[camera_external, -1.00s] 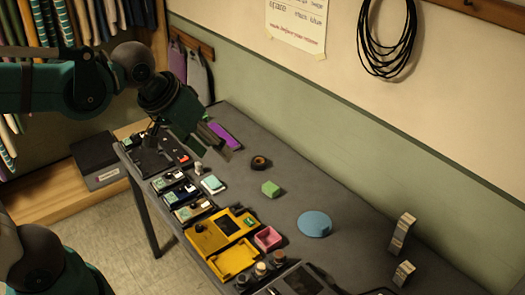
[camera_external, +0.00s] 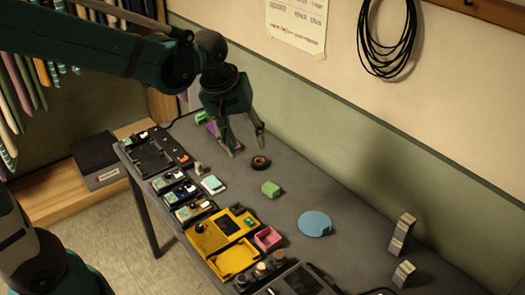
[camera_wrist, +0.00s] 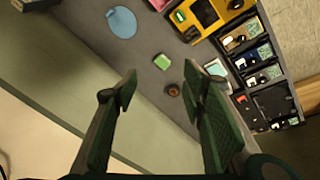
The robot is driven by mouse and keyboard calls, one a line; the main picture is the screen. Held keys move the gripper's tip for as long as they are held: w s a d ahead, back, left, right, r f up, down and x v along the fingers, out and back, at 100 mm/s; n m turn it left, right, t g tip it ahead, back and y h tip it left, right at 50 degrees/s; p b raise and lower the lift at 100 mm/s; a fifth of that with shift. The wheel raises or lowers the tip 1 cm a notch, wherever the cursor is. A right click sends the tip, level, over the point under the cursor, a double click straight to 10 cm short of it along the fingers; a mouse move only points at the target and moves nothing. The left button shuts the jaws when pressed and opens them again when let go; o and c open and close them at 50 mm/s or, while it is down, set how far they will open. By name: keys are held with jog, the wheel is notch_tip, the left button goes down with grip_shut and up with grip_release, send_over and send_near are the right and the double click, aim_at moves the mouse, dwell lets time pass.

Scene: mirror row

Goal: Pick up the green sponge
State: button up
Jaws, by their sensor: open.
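The green sponge (camera_external: 271,188) is a small light-green block lying on the grey table, between a dark round roll and a blue disc. It also shows in the wrist view (camera_wrist: 162,62), above and between my fingertips in the picture, with nothing touching it. My gripper (camera_external: 248,142) is open and empty above the back part of the table, to the upper left of the sponge in the external view. In the wrist view its two fingers (camera_wrist: 162,88) are spread wide apart.
The dark roll (camera_external: 260,163) lies close to the sponge. The blue disc (camera_external: 315,223), a pink box (camera_external: 267,238), a yellow device (camera_external: 220,230) and a white-topped block (camera_external: 213,185) are nearby. The wall (camera_external: 350,150) runs along the table's back. Two upright stacks (camera_external: 403,232) stand at the right.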

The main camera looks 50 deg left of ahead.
jog(key=w+a+f+n+g, duration=0.25)
jog(key=w+f+n, duration=0.25)
jog(key=w+f, duration=0.4)
jog(key=n+b, duration=0.2)
jog(key=n, duration=0.2)
send_near(271, 187)
jog(key=shift+w+a+g, duration=0.2)
jog(key=shift+w+g, duration=0.1)
jog(key=shift+g, duration=0.15)
jog(key=shift+w+a+f+n, duration=0.1)
jog(key=shift+f+n, duration=0.1)
jog(key=shift+f, duration=0.15)
jog(key=shift+w+a+f+n, duration=0.1)
jog(key=shift+f+n, duration=0.1)
jog(key=shift+f, duration=0.15)
jog(key=shift+f, duration=0.15)
jog(key=shift+f, duration=1.15)
jog(key=shift+f, duration=0.1)
jog(key=shift+d+f+b, duration=0.2)
jog(key=shift+f+b, duration=0.15)
jog(key=shift+f, duration=2.15)
jog(key=c, duration=0.8)
